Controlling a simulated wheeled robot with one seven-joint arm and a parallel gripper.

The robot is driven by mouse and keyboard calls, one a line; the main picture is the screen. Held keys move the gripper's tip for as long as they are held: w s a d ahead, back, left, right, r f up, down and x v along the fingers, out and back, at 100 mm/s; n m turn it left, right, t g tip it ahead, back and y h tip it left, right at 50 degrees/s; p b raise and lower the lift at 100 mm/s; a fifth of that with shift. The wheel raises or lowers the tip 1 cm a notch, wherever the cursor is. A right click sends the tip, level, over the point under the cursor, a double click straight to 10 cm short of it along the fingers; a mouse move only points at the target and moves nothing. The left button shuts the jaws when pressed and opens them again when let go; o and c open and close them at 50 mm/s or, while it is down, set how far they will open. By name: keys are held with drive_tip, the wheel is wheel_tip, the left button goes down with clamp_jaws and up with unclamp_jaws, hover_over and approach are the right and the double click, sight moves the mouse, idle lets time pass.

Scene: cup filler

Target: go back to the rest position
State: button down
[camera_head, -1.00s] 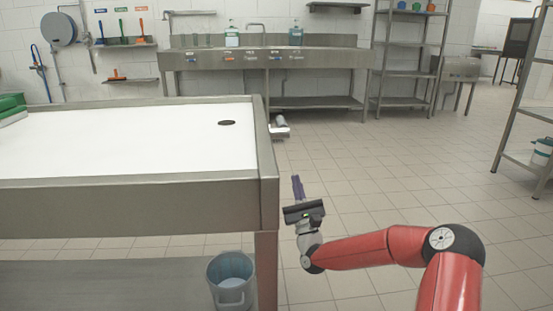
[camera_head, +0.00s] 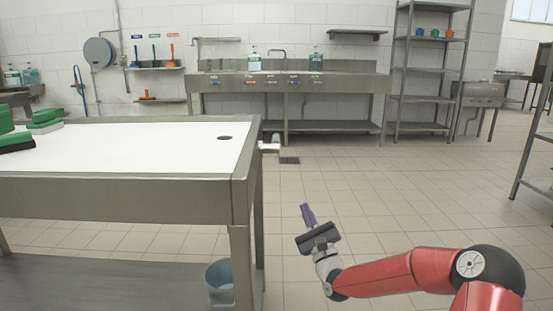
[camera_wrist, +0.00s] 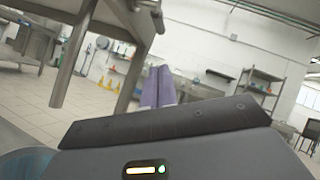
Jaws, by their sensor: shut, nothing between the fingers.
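My gripper (camera_head: 306,214) is in the head view, right of the steel table with the white top (camera_head: 150,135) and over the tiled floor. Its purple fingers are shut together with nothing between them. They point up and away from me in the picture. In the wrist view the purple fingers (camera_wrist: 158,88) show close together above the dark gripper body. The gripper is apart from the table and touches nothing.
A blue bucket (camera_head: 219,283) stands under the table's right end. A pale fitting (camera_head: 269,147) juts from the table's right side. Green-topped brushes (camera_head: 42,120) lie at the table's left. A sink bench (camera_head: 290,83) and shelf rack (camera_head: 428,70) stand behind. Floor between is clear.

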drive_tip(key=s+a+f+n+g, duration=0.1)
drive_tip(key=a+n+g, duration=0.4)
drive_tip(key=n, duration=0.3)
drive_tip(key=s+d+r+n+g+h+p, duration=0.1)
drive_tip(key=s+d+n+g+h, duration=0.2)
drive_tip(key=s, duration=1)
drive_tip(key=s+d+r+n+g+h+p, duration=0.1)
drive_tip(key=s+d+n+g, duration=0.4)
drive_tip(key=s, duration=0.9)
drive_tip(key=s+d+r+n+g+h+p, duration=0.2)
drive_tip(key=s+n, duration=0.6)
drive_tip(key=s, duration=0.5)
drive_tip(key=d+g+h, duration=0.1)
drive_tip(key=g+h, duration=0.1)
drive_tip(key=h, duration=0.1)
drive_tip(key=shift+s+d+r, duration=0.2)
drive_tip(key=shift+s+d, duration=0.1)
drive_tip(key=shift+d, duration=0.1)
